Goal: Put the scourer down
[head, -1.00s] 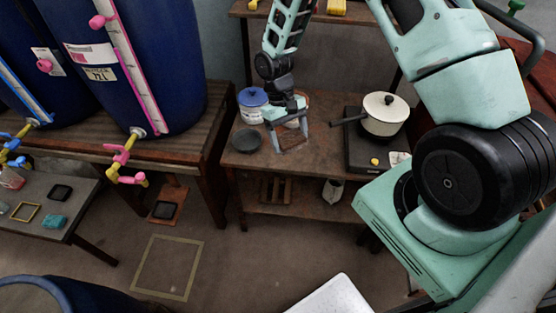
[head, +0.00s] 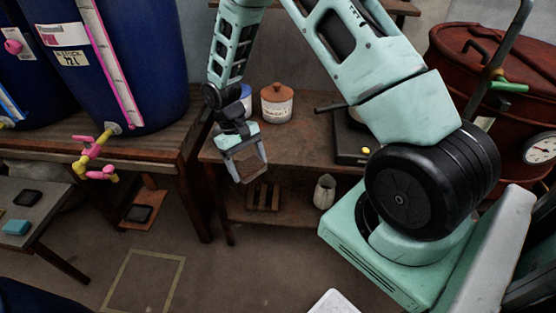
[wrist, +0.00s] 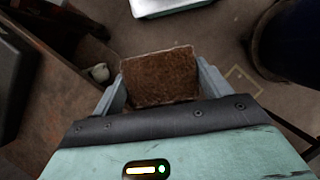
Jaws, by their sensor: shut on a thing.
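The scourer (head: 252,169) is a flat brown rough square pad. My gripper (head: 251,171) is shut on it, with one finger at each side. In the wrist view the scourer (wrist: 160,78) fills the space between the fingers of my gripper (wrist: 158,84), its brown face toward the camera. In the head view my gripper hangs in front of the wooden bench (head: 305,155), with the scourer at about its front edge. In the wrist view the floor shows beyond the pad and the bench is to the left.
A brown-lidded jar (head: 277,103) and a black hotplate (head: 352,140) stand on the bench. A jug (head: 325,191) is on its lower shelf. A low table (head: 40,215) at left bears a teal block (head: 16,227). A floor outline (head: 143,285) is empty. A white tray (head: 337,304) is at the bottom.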

